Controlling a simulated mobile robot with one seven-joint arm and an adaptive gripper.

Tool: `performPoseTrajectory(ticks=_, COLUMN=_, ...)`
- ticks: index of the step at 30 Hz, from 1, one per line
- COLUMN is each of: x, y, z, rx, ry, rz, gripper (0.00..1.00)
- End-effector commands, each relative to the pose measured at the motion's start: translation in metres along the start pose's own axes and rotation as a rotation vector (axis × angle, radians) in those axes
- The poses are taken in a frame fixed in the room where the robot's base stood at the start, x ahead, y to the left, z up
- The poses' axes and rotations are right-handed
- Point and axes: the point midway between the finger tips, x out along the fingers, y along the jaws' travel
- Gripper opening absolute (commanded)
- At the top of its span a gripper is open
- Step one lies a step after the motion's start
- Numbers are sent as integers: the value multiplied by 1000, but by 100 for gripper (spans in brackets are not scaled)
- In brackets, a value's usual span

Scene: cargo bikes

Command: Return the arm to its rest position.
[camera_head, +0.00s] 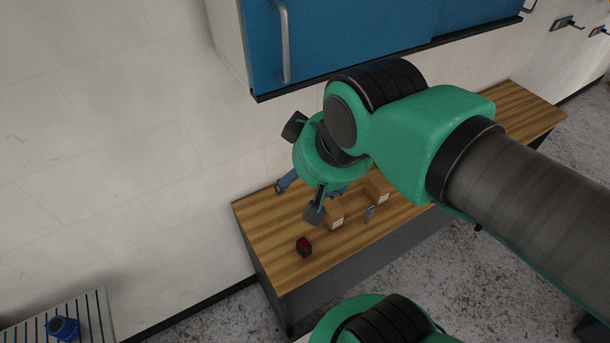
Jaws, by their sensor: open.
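My arm, green and grey, reaches in from the right side of the head view and ends over the wooden workbench (283,262). My gripper (303,169) is at the end of it, above the bench's left end and close in front of the white wall in the picture. Its two dark fingers are spread wide apart, and no object shows between them. The wrist hides part of the gripper and part of the bench top.
On the bench are a small red and black object (304,246), two cardboard boxes (334,216) (378,187), a small grey item (369,213) and a partly hidden blue item (287,181). A blue cabinet (345,38) hangs above. A slatted rack (93,316) holds a blue object (63,328) at lower left.

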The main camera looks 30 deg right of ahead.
Motion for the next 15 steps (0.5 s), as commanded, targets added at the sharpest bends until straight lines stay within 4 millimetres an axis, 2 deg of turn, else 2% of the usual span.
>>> performPoseTrajectory(ticks=10, x=0, y=0, z=0, rx=1, ry=0, rz=0, gripper=64)
performPoseTrajectory(ticks=15, x=7, y=0, z=4, rx=0, ry=0, rz=0, gripper=64)
